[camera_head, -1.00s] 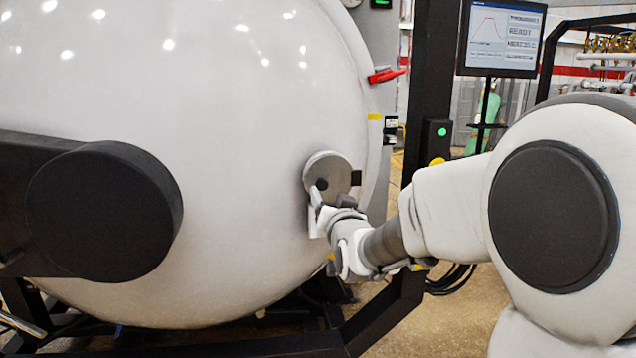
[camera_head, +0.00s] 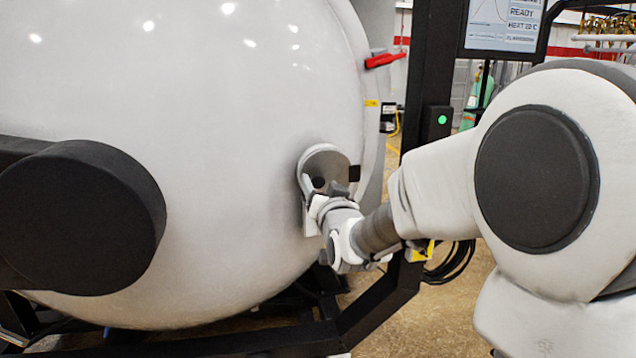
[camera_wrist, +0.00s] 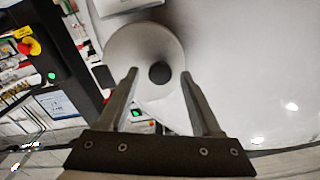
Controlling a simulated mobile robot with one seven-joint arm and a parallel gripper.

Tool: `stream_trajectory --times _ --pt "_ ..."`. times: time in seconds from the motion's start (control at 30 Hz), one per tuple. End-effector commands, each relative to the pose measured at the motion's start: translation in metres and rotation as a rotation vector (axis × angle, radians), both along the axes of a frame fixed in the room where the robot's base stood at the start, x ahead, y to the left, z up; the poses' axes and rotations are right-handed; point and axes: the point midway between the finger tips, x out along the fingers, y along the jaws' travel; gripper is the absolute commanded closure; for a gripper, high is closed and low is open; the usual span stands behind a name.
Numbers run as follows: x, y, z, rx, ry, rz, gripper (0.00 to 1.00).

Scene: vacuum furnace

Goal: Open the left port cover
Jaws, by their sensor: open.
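The port cover (camera_head: 326,164) is a round grey disc with a dark centre, on the lower right of the white furnace vessel (camera_head: 230,110). A small black block sits at its right edge. In the wrist view the cover (camera_wrist: 135,45) lies just beyond my fingertips, its dark centre between them. My gripper (camera_wrist: 158,73) is open, with its two fingers apart and nothing between them. In the head view my gripper (camera_head: 320,195) is in front of the cover's lower part and hides some of it. I cannot tell whether a finger touches the cover.
A black frame post (camera_head: 430,75) with a green-lit button box stands right of the vessel. A red handle (camera_head: 384,60) sticks out above the cover. A monitor (camera_head: 503,25) is at the upper right. A black round part (camera_head: 80,220) stands out at the left.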

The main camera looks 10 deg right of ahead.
Motion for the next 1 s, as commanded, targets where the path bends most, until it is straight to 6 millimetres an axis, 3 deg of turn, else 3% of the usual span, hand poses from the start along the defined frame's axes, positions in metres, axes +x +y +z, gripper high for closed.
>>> stream_trajectory --times 0.27,0.63,1.0 --pt "-0.0001 0.0000 -0.0003 0.000 0.001 0.000 0.34" --pt "-0.0001 0.0000 -0.0002 0.000 0.001 0.000 0.99" --pt "0.0000 0.0000 -0.0001 0.000 0.000 0.000 1.00"
